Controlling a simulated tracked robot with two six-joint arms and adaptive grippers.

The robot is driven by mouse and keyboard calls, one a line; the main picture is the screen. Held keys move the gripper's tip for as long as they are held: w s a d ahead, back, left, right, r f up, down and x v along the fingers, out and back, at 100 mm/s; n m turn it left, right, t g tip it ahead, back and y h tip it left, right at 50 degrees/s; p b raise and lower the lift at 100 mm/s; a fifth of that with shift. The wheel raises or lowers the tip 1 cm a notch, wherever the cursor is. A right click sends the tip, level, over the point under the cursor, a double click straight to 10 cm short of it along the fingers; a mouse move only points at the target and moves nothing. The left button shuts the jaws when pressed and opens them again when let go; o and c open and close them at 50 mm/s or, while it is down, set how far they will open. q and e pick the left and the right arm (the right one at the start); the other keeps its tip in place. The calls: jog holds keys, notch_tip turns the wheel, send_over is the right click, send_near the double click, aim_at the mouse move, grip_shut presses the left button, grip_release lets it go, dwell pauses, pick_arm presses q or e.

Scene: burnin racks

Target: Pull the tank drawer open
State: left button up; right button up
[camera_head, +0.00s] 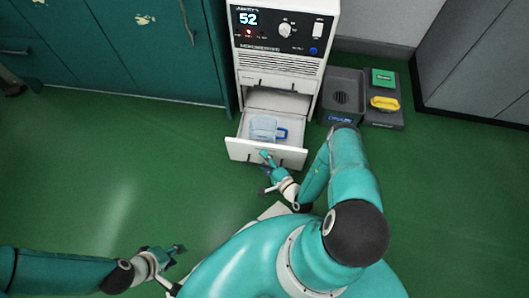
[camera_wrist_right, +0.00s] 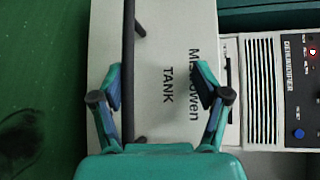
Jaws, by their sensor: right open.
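The white tank drawer (camera_head: 247,152) sticks out from the lower part of the white dehumidifier (camera_head: 278,62), its inside showing. A clear bluish tank (camera_head: 264,128) with a blue handle sits in it. My right gripper (camera_head: 264,174) is at the drawer's front, fingers open. In the right wrist view the drawer front, lettered "TANK" (camera_wrist_right: 168,85), faces my open right gripper (camera_wrist_right: 160,90). The dark bar handle (camera_wrist_right: 128,60) passes between the fingers, nearer the left one; contact is unclear. My left gripper (camera_head: 178,268) is open and empty above the floor at lower left.
A grey tray (camera_head: 343,88) and a dark tray with a green block (camera_head: 382,77) and a yellow item (camera_head: 384,103) stand right of the dehumidifier. Teal cabinets (camera_head: 120,50) are at left, grey cabinets (camera_head: 470,50) at right. The green floor at left is clear.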

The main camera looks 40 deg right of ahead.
jog(key=o, duration=0.3)
notch_tip(320, 180, up, 7)
jog(key=shift+w+d+f, duration=0.15)
jog(key=shift+w+d, duration=0.05)
jog(key=shift+s+r, duration=0.1)
jog(key=shift+r, duration=0.2)
jog(key=c, duration=0.5)
pick_arm(q)
jog(key=shift+s+r, duration=0.1)
jog(key=shift+r, duration=0.15)
pick_arm(e)
jog(key=shift+o, duration=0.2)
jog(key=shift+f, duration=0.15)
pick_arm(q)
jog(key=shift+f, duration=0.1)
pick_arm(e)
jog(key=shift+f, duration=0.15)
